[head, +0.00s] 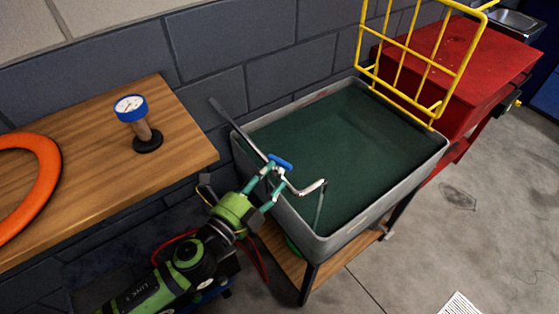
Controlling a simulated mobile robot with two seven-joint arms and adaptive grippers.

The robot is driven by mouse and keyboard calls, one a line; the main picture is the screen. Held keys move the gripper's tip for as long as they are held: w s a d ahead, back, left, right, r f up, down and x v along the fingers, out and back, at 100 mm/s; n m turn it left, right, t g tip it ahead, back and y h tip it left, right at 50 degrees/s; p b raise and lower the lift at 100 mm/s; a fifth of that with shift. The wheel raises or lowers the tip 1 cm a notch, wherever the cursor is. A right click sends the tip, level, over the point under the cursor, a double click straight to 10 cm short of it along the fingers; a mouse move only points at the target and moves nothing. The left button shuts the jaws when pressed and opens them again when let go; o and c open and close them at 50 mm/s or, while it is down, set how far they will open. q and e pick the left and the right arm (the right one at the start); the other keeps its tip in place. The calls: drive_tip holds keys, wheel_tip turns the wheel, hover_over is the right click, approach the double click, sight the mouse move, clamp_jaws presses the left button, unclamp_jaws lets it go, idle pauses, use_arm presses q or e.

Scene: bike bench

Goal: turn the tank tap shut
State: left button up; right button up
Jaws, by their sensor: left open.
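The tank tap has a blue handle (281,161) and a bent silver spout (307,188) that reaches over the near left rim of the grey tank (335,244). A thin greenish streak (319,207) drops from the spout end into the tank and looks like running water. My left gripper (273,177) is open at the tap, its teal fingers just below the blue handle on the near side. I cannot tell whether a finger touches the tap. Part of the tap body is hidden behind the fingers. My right gripper is not in view.
A wooden bench (75,185) at left carries a blue-rimmed gauge (130,108) and an orange ring (40,190). A dark bar (235,127) leans over the tank's left rim. A yellow rack (405,52) and red cabinet (480,65) stand behind. The right floor is mostly clear.

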sight(278, 166)
use_arm(q)
drive_tip(key=p+x, duration=0.1)
drive_tip(key=x, duration=0.4)
clamp_jaws()
